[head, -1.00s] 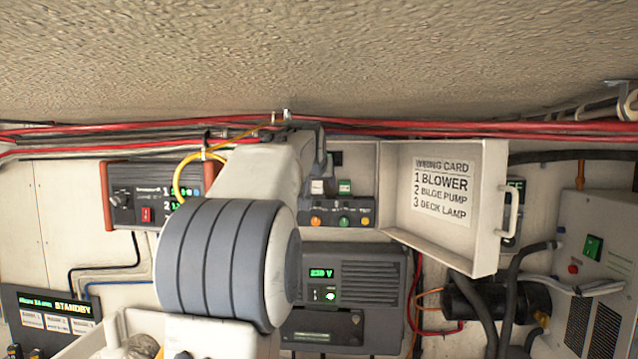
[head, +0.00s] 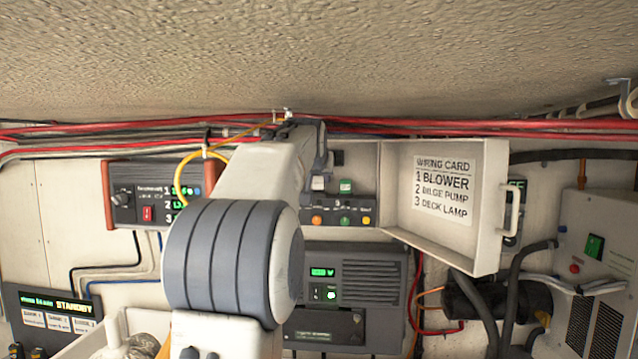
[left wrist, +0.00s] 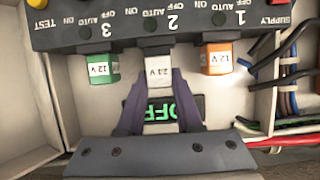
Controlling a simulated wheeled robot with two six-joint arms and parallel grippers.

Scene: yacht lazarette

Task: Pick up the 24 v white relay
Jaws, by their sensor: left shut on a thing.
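The white relay (left wrist: 158,68) is in the middle of the left wrist view, below socket 2 of a dark switch strip (left wrist: 160,22). Its label looks like 24 V but is blurred. My left gripper (left wrist: 159,92) is shut on it, one dark finger on each side. In the head view the white relay (head: 317,183) shows just under my left gripper (head: 321,165), left of a green relay (head: 345,186). The left wrist view also shows the green 12 V relay (left wrist: 99,69) and an orange 12 V relay (left wrist: 217,59). My right gripper is out of view.
The open box door (head: 490,205) with its wiring card stands right of the relay box. Red cables (head: 440,133) run above it. Wires (left wrist: 290,90) lie close beside the orange relay. A grey 230 V unit (head: 365,275) sits below.

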